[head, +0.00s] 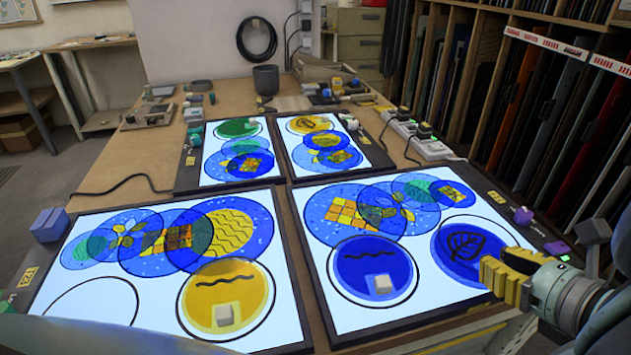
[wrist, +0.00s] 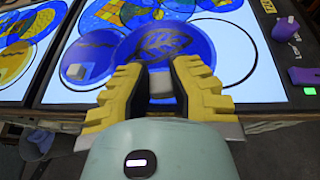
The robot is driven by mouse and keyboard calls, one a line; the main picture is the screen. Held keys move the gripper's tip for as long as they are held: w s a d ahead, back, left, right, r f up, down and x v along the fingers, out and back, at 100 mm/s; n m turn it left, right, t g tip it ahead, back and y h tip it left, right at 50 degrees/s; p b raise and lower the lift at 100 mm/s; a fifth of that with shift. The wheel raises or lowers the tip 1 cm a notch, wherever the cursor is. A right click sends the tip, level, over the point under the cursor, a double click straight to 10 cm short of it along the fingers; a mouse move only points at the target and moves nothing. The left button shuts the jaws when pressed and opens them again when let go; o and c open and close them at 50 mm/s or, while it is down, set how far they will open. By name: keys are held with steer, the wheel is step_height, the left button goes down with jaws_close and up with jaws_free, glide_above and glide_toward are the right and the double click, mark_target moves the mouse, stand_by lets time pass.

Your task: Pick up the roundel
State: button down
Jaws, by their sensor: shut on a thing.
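A blue roundel with a dark leaf drawing (head: 462,243) shows at the front right of the right-hand light panel. It also shows in the wrist view (wrist: 165,43), just beyond my fingers. My gripper (head: 496,277) reaches in from the right and is shut on the roundel's small grey knob, seen between the yellow fingers in the wrist view (wrist: 160,86). The roundel lies off-centre to the left of a black drawn circle (wrist: 252,62). I cannot tell how far it is above the panel. The fingers hide part of its near edge.
Left of it lies a blue roundel with a wavy line and knob (head: 352,262). A yellow roundel (head: 207,293) lies on the left panel, near an empty drawn circle (head: 92,283). Overlapping patterned discs cover the panels' far parts.

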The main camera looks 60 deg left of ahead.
steer(key=s+d+p, duration=0.1)
steer(key=s+p, duration=0.3)
steer(key=s, duration=0.3)
steer(key=shift+d+r+p, duration=0.35)
steer(key=shift+d, duration=0.05)
